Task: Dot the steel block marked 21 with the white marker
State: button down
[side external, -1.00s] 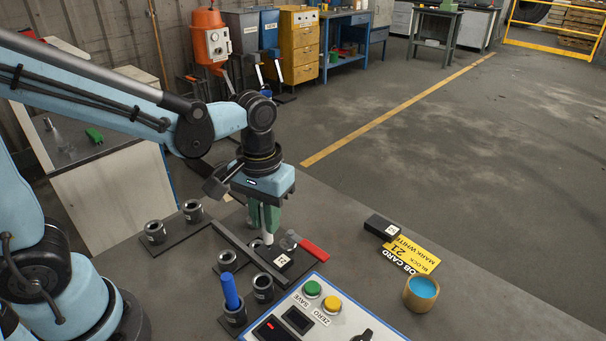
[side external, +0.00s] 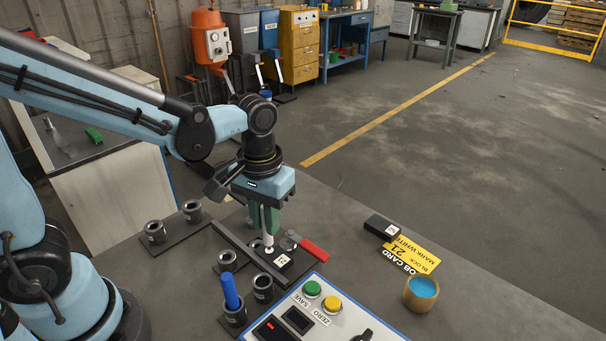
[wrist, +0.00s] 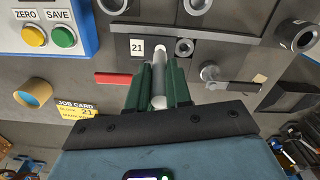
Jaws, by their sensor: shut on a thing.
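My gripper (side external: 264,216) has green fingers shut on the white marker (side external: 268,241), which points down. In the wrist view my gripper (wrist: 160,88) holds the marker (wrist: 160,78) between its fingers. The steel block marked 21 (wrist: 152,46) lies dark and flat, its white label facing up. In the side view this block (side external: 272,262) is just below the marker's lower end, by a long dark bar. I cannot tell whether the tip touches the block.
A red handle (side external: 314,250) lies right of the block. A control box (side external: 318,308) with green and yellow buttons stands in front. A blue marker (side external: 230,290) stands in a holder. Another labelled dark block (side external: 379,227) touches the yellow job card (side external: 412,254); a blue-filled cup (side external: 421,294) is nearby.

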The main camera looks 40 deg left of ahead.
jog(key=shift+r, duration=0.1)
dwell(0.3)
jog(key=shift+r, duration=3.4)
